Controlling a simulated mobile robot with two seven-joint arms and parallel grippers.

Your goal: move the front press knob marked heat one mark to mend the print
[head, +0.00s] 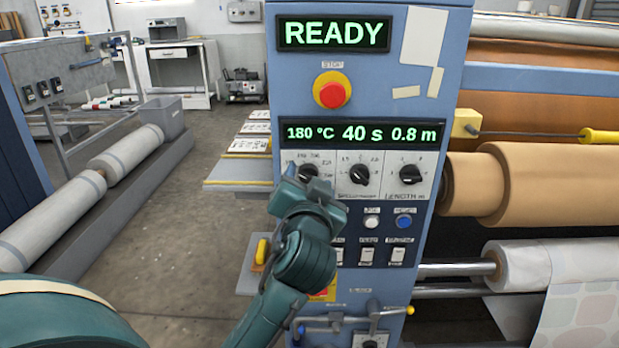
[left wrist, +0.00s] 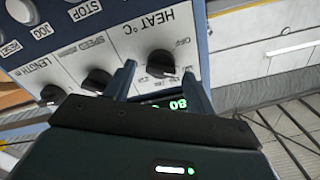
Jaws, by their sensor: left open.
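The HEAT knob (head: 309,172) is a black dial on the blue press panel, partly hidden behind my left gripper (head: 296,180) in the head view. In the left wrist view the HEAT knob (left wrist: 160,64) sits under its "HEAT °C" label. My left gripper (left wrist: 159,72) is open, with one finger on each side of the knob in the picture; I cannot tell whether either touches it. The display (head: 362,133) reads 180 °C, 40 s and 0.8 m. The printed cloth (head: 585,318) with pale patches hangs at lower right. My right gripper is not in view.
Two more black knobs, the speed knob (head: 359,174) and the LENGTH knob (head: 410,174), stand right of HEAT. A red stop button (head: 331,91) is above, under a READY sign (head: 334,34). White and blue buttons and switches lie below. Open floor (head: 180,245) is at left.

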